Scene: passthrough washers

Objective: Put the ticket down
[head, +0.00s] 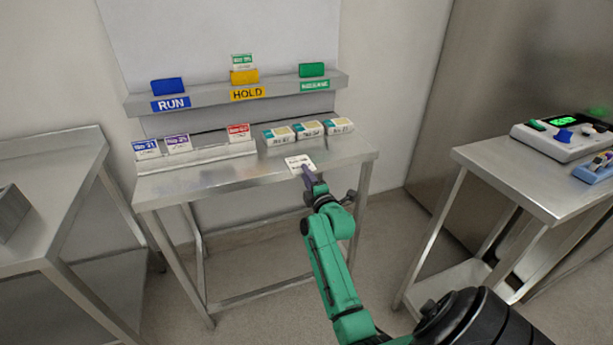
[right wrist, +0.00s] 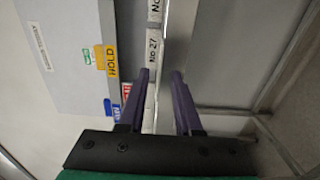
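A small white ticket (head: 299,162) with dark print lies at the front edge of the middle steel table (head: 220,184). My right gripper (head: 306,172) has its purple fingertips close by the ticket; whether they touch it I cannot tell. In the right wrist view its two fingers (right wrist: 161,75) stand apart with a gap between them. A pale strip marked "No 27" (right wrist: 154,45) shows beyond the fingertips, and I cannot tell whether it is the ticket or a box label. My left gripper is not in view.
Several white-and-teal boxes (head: 309,130) stand behind the ticket. Cards stand in a rack (head: 205,155) to the left. A shelf (head: 205,100) above carries RUN, HOLD and green signs. A right table (head: 490,165) bears a device (head: 563,136). The table's front left is clear.

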